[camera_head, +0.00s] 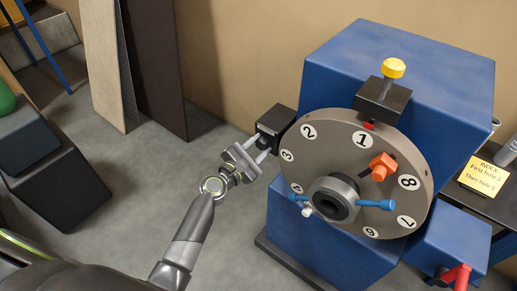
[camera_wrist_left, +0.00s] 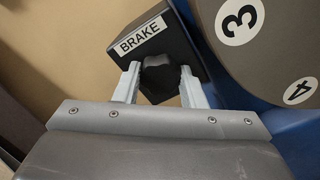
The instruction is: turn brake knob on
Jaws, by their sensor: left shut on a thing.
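The brake knob (camera_wrist_left: 160,78) is a dark knob on the front of a black box (camera_wrist_left: 160,35) with a white label reading BRAKE. In the head view the black box (camera_head: 277,122) sticks out from the left side of the blue machine. My left gripper (camera_wrist_left: 160,85) has a finger on each side of the knob and is shut on it. In the head view my left gripper (camera_head: 256,150) reaches the box from below left, and the knob is hard to make out there. My right gripper is not in view.
A grey numbered disc (camera_head: 335,160) with a central hub and blue handles stands just right of my left gripper. A yellow-topped pin (camera_head: 393,69) sits above it. A yellow note (camera_head: 485,177) is at right.

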